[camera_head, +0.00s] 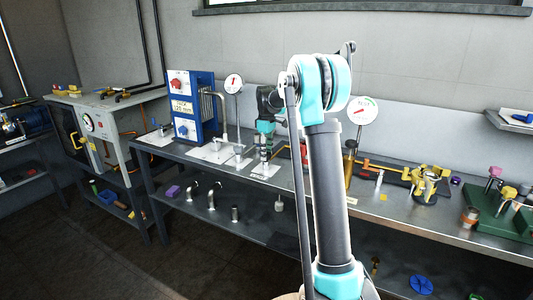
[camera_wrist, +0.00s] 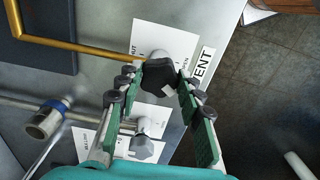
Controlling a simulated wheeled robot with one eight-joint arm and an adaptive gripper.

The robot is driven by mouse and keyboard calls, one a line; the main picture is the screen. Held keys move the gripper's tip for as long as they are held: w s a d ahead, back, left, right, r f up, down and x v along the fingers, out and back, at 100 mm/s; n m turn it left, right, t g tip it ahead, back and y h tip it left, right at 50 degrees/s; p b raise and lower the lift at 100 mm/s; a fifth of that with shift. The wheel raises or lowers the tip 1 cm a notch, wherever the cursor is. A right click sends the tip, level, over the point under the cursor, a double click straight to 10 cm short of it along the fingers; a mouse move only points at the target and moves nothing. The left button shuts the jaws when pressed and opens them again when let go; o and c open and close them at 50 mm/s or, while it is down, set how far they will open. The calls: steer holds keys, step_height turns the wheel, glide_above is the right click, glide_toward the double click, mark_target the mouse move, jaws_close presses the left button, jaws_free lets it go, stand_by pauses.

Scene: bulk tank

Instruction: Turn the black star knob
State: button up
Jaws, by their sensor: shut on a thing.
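The black star knob (camera_wrist: 157,78) shows in the wrist view on a white plate (camera_wrist: 168,35) lettered VENT and OPEN. A brass pipe leads to it from the left. My gripper (camera_wrist: 156,73) has its two green-padded fingers on either side of the knob, shut on it. In the head view my gripper (camera_head: 264,150) points down over the bench at a white plate (camera_head: 266,171). The knob is too small and too covered by the fingers there to make out.
A grey knob (camera_wrist: 142,147) sits close below on another white plate. A pipe with a blue band (camera_wrist: 48,121) lies at lower left. On the bench (camera_head: 405,212), a blue frame (camera_head: 193,105) stands left and a round gauge (camera_head: 363,111) stands right. Yellow clamps (camera_head: 427,184) sit further right.

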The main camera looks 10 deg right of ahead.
steer(key=shift+n, duration=0.5)
steer(key=o, duration=1.1)
steer(key=shift+o, duration=0.2)
step_height(320, 180, up, 12)
steer(key=s+d+f+m+t, duration=0.1)
steer(key=s+f+m, duration=0.3)
steer(key=s+f, duration=0.4)
steer(key=s+d+f+m+t, duration=0.1)
steer(key=s+f+m, duration=0.3)
steer(key=s, duration=1.5)
steer(key=s+d+f+m+t, duration=0.2)
steer(key=s+f+m, duration=0.2)
steer(key=s+f, duration=0.8)
steer(key=shift+s+d, duration=0.2)
steer(key=shift+s, duration=0.8)
